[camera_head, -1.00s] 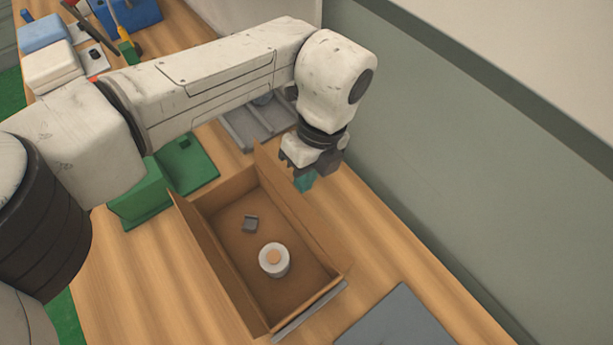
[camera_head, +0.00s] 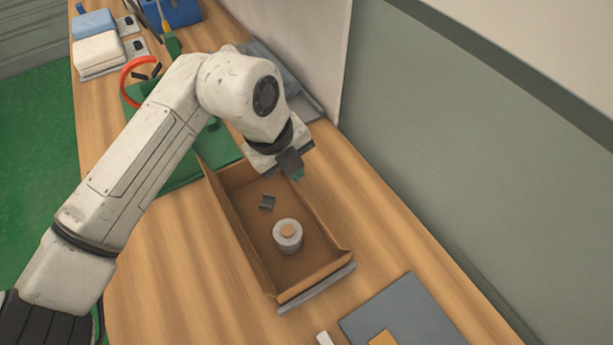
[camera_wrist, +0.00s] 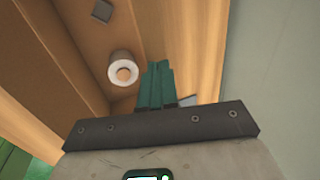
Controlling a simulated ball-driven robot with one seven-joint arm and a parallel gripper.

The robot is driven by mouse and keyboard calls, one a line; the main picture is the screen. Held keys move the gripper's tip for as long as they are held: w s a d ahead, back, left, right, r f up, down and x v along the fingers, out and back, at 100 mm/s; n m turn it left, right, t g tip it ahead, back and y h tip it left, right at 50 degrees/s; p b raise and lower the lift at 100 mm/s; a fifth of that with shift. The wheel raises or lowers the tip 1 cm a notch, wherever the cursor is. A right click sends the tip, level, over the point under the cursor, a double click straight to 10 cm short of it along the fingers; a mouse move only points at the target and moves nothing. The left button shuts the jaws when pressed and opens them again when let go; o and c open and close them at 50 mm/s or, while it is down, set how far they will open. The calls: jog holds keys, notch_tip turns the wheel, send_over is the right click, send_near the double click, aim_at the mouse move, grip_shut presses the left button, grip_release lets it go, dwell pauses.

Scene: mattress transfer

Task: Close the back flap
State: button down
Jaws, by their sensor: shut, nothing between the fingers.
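An open brown cardboard box (camera_head: 262,245) stands on the wooden table. Inside it lie a white roll (camera_head: 287,236) with a tan centre and a small grey block (camera_head: 267,202); the roll also shows in the wrist view (camera_wrist: 123,68). The left flap (camera_head: 232,222) stands up along the long side. My gripper (camera_head: 299,174) is at the far right corner of the box, beside its far end. Its teal fingers (camera_wrist: 157,85) are together and empty in the wrist view. The far end is partly hidden by my gripper and wrist, so the back flap's angle is unclear.
A grey panel (camera_head: 390,310) lies right of the box. Green parts (camera_head: 215,150) and a red ring (camera_head: 136,76) lie behind my arm. White and blue blocks (camera_head: 98,50) stand at the far left. A grey-green wall (camera_head: 430,140) bounds the right side.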

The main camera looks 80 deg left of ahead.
jog(key=s+f+t+b, duration=0.1)
jog(key=b, duration=0.2)
jog(key=s+f+t+y+b, duration=0.1)
jog(key=t+b, duration=0.1)
jog(key=b, duration=0.1)
jog(key=s+d+t+b, duration=0.1)
jog(key=t+b, duration=0.1)
jog(key=b, duration=0.1)
jog(key=shift+s+d+f+y+b, duration=0.1)
jog(key=shift+s+f+y+b, duration=0.2)
jog(key=shift+s+f+b, duration=0.1)
jog(key=shift+w+a+f+b, duration=0.2)
jog(key=shift+w+f+b, duration=0.1)
jog(key=shift+w+b, duration=0.45)
jog(key=shift+r, duration=0.1)
